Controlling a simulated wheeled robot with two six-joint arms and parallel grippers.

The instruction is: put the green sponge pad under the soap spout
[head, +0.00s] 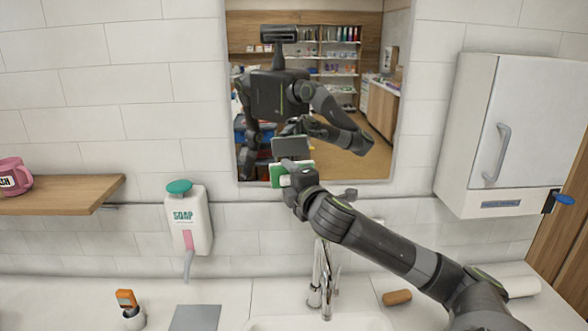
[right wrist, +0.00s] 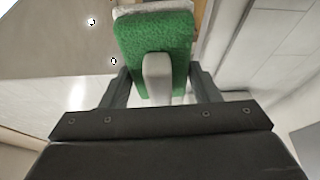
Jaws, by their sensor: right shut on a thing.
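The green sponge pad (head: 276,177) with a whitish layer is held up in front of the mirror, well above the counter. My right gripper (head: 292,178) is shut on it. In the right wrist view the pad's green face (right wrist: 135,40) shows between the fingers of the gripper (right wrist: 160,85), with a light grey block in front of it. The white soap dispenser (head: 187,218) with a green top hangs on the wall at left; its spout (head: 188,266) points down, lower than the pad and left of it. My left gripper is not directly in view.
A flat grey plate (head: 195,318) lies on the counter below the spout. An orange-topped item (head: 126,300) stands left of it. A faucet (head: 322,280) and sink are right of it. A wooden shelf (head: 60,193) with a pink mug (head: 14,177) is at left; a white cabinet (head: 495,140) at right.

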